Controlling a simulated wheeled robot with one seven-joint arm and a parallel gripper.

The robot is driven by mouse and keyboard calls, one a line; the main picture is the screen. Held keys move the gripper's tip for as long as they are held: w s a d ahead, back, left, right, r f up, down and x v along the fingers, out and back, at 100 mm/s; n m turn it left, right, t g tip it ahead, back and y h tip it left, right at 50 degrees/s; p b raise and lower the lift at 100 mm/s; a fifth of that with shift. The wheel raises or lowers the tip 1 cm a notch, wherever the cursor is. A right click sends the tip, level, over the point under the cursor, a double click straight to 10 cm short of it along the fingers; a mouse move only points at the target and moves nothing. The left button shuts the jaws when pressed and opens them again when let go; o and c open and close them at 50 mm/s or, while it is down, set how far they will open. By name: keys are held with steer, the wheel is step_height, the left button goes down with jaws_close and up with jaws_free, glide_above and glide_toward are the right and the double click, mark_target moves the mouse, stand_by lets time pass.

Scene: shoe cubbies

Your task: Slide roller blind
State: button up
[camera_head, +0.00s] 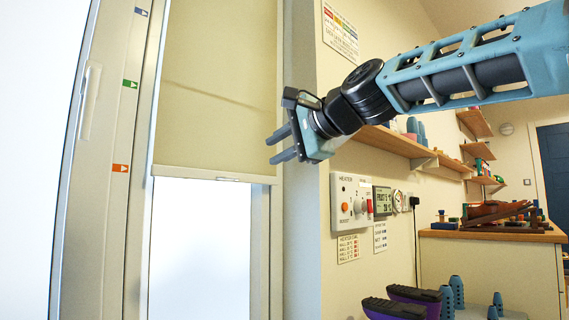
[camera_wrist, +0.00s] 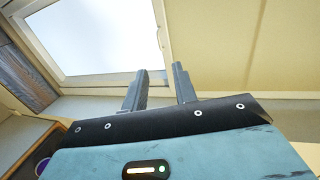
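The cream roller blind (camera_head: 215,90) hangs over the upper part of the window, with a faint crease across it. Its pale bottom bar (camera_head: 200,173) looks about level with the orange marker (camera_head: 121,168) on the frame. A small tab (camera_head: 228,180) sits on the bar. Bright glass (camera_head: 200,240) shows below. My gripper (camera_head: 271,149) is open and empty, its fingers pointing left near the blind's lower right edge; contact cannot be told. In the wrist view, my gripper's two fingers (camera_wrist: 160,70) stand apart, with the blind (camera_wrist: 285,50) at right and glass (camera_wrist: 100,38) at left.
Blue (camera_head: 141,11) and green (camera_head: 130,84) markers sit higher on the frame, beside a white handle (camera_head: 90,100). A heater control panel (camera_head: 352,200) and wall shelf (camera_head: 400,142) are right of the window. Purple shoes (camera_head: 410,300) stand low at front.

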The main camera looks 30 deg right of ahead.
steer(key=shift+s+d+r+b, duration=0.1)
steer(key=shift+s+d+b, duration=0.2)
steer(key=shift+s+b, duration=0.4)
steer(key=shift+w, duration=0.15)
steer(key=s+a+f+n+g+p, duration=0.1)
steer(key=s+a+f+n+g, duration=0.3)
steer(key=f, duration=0.6)
steer(key=s+a+f+n+g, duration=0.1)
steer(key=a+f+n+g, duration=0.15)
steer(key=a+f, duration=0.45)
steer(key=s+a+f+n+g+p, duration=0.1)
steer(key=s+a+f+n+g, duration=0.3)
steer(key=f, duration=0.8)
steer(key=s+d+f+n+g+h+p, duration=0.1)
steer(key=s+f+n+g+h, duration=0.1)
steer(key=s+f+n, duration=0.45)
steer(key=s+d+f+n+g+h+p, duration=0.15)
steer(key=s+f+n, duration=0.25)
steer(key=s+f, duration=0.6)
step_height(320, 180, up, 37)
steer(key=d+p, duration=0.1)
steer(key=p, duration=3.6)
steer(key=shift+s+n+h, duration=0.3)
steer(key=shift+s+h, duration=0.05)
steer(key=shift+s, duration=0.1)
